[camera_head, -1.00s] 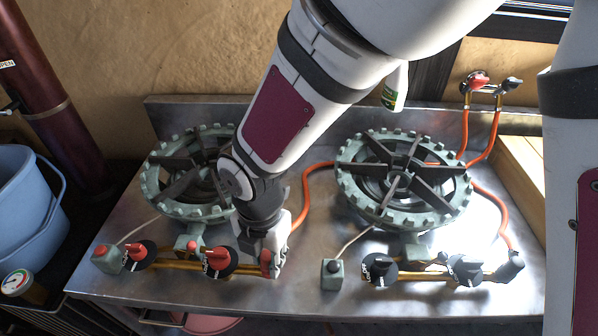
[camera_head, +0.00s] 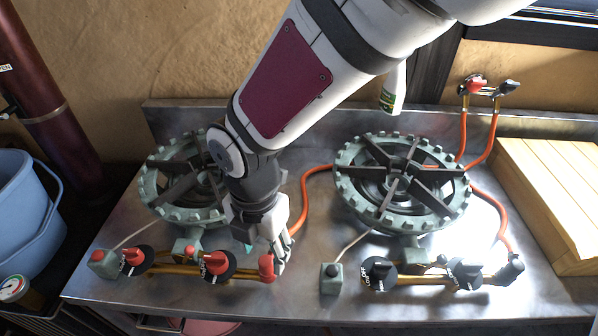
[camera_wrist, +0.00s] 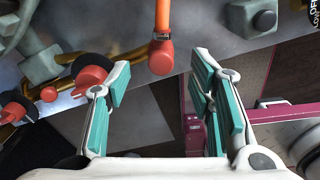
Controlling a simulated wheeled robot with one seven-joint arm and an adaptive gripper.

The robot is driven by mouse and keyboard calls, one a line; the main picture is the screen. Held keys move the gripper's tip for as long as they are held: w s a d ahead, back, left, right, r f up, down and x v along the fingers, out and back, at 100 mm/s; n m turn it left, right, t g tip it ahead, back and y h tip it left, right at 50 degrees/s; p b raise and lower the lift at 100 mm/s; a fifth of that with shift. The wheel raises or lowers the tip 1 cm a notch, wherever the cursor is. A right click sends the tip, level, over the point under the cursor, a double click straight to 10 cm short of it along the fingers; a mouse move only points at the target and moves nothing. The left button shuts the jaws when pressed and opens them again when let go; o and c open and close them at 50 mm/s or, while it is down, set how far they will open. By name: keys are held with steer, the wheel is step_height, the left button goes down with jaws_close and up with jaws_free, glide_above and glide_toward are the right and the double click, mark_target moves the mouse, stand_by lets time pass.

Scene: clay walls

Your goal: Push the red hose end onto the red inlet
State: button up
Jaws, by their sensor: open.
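The red hose end (camera_wrist: 160,57) hangs on an orange hose (camera_wrist: 162,15) below a metal band in the wrist view. In the head view a red fitting (camera_head: 266,267) stands at the right end of the left burner's brass pipe (camera_head: 180,269). I cannot separate the red inlet from the hose end, nor tell whether they are joined. My gripper (camera_head: 268,246) is over this spot. In the wrist view its teal-padded fingers (camera_wrist: 160,75) are open and empty, one either side of the hose end, which shows beyond their tips.
Red knobs (camera_head: 214,262) line the left pipe beside my gripper. A wooden box (camera_head: 550,190) stands at right. A white bottle (camera_head: 392,90) is at the back.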

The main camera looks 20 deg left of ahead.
step_height(320, 180, up, 7)
stand_by(0.3)
steer(key=w+d+r+m+t+p, duration=0.1)
steer(key=d+r+m+p, duration=0.1)
steer(key=d+r+m, duration=0.6)
steer(key=w+d+r+m+t+p, duration=0.15)
steer(key=d+r+m, duration=0.25)
steer(key=d+m, duration=0.45)
steer(key=s+d+r+m+p, duration=0.1)
steer(key=s+d+r+m, duration=0.1)
steer(key=d+m, duration=0.4)
steer(key=s+d+r+m+t+p, duration=0.1)
steer(key=s+d+r+m+p, duration=0.1)
steer(key=s+d+m, duration=0.3)
steer(key=s+d+r+m+p, duration=0.2)
steer(key=s+d+r+m, duration=0.1)
steer(key=d+m, duration=0.4)
steer(key=shift+s+r+t, duration=0.3)
steer(key=shift+s+t, duration=0.05)
steer(key=shift+s, duration=0.25)
